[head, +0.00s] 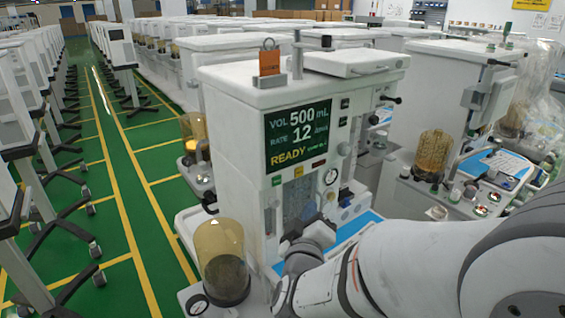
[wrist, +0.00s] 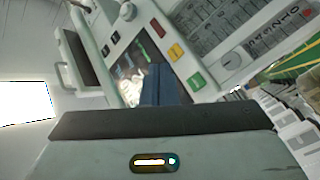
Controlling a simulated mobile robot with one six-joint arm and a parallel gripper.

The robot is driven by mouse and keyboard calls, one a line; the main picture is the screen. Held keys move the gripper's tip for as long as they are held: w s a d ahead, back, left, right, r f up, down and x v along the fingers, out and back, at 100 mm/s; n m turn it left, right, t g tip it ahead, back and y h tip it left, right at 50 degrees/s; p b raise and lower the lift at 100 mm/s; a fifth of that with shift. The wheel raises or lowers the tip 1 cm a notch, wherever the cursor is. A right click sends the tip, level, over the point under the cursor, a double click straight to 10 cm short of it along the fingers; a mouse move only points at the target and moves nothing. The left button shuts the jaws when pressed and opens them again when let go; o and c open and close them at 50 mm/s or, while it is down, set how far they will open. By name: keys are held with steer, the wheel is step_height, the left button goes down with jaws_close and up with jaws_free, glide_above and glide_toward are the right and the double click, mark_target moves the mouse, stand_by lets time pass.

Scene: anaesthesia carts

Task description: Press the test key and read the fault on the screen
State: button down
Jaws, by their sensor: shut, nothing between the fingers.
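The near cart's screen (head: 298,133) reads VOL 500 mL, RATE 12 /MIN and READY; a small word after READY is illegible. Below it are a green key (head: 276,181), a yellow key (head: 298,171) and a red key (head: 320,163). Their labels are too small to read. The wrist view also shows the red key (wrist: 153,27), yellow key (wrist: 176,51) and green key (wrist: 196,81). My gripper (head: 300,246) is low before the cart front. Its shut, empty fingers (wrist: 158,84) appear over the dark window, beside the yellow and green keys, apparently clear of them.
An amber canister (head: 221,260) stands left of my gripper, close by. A blue worktop (head: 352,226) lies behind my arm. A round gauge (head: 331,177) and knobs stick out at right. Another cart (head: 455,75) stands right. The green aisle at left is open.

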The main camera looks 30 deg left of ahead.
mark_target(277, 181)
steer(key=shift+s+a+r+t, duration=0.15)
steer(key=shift+s+r+t, duration=0.1)
steer(key=shift+r+t, duration=0.1)
steer(key=shift+w+a, duration=0.1)
steer(key=w+a+p, duration=0.1)
steer(key=w+a, duration=0.3)
steer(key=a, duration=0.3)
steer(key=shift+a, duration=0.3)
stand_by(0.6)
steer(key=shift+a, duration=0.1)
stand_by(1.3)
steer(key=shift+w+a, duration=0.1)
steer(key=shift+a, duration=0.15)
